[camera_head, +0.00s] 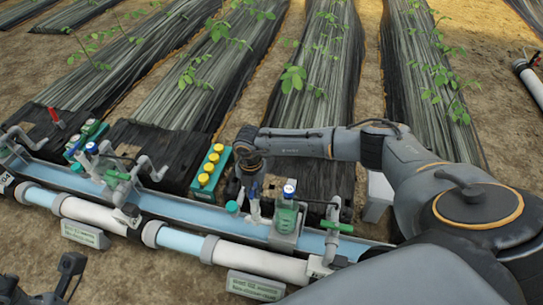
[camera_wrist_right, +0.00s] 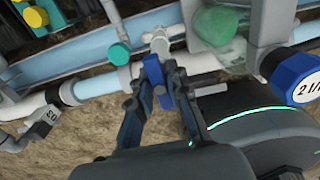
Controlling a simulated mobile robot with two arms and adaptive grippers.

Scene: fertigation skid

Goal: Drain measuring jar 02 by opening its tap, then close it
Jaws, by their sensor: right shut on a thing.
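My right gripper (camera_head: 254,192) reaches down to the pipework at the middle of the skid. In the right wrist view its fingertips (camera_wrist_right: 163,75) are closed around a small tap with a blue handle (camera_wrist_right: 165,98) on a grey fitting. The fingers hide part of the tap, and its open or closed position is unclear. A clear-and-green body (camera_wrist_right: 214,26) stands just beside the fingers. I cannot make out a jar 02 label. A dark part of my left gripper (camera_head: 66,272) shows at the lower left; its fingertips are unclear.
A teal knob (camera_wrist_right: 119,54) and a large blue cap (camera_wrist_right: 295,76) flank the gripper. A green box with yellow caps (camera_head: 210,168) stands behind the blue channel (camera_head: 187,208). A pale pipe (camera_head: 262,262) and sign plates (camera_head: 255,286) lie in front. Covered crop rows extend behind.

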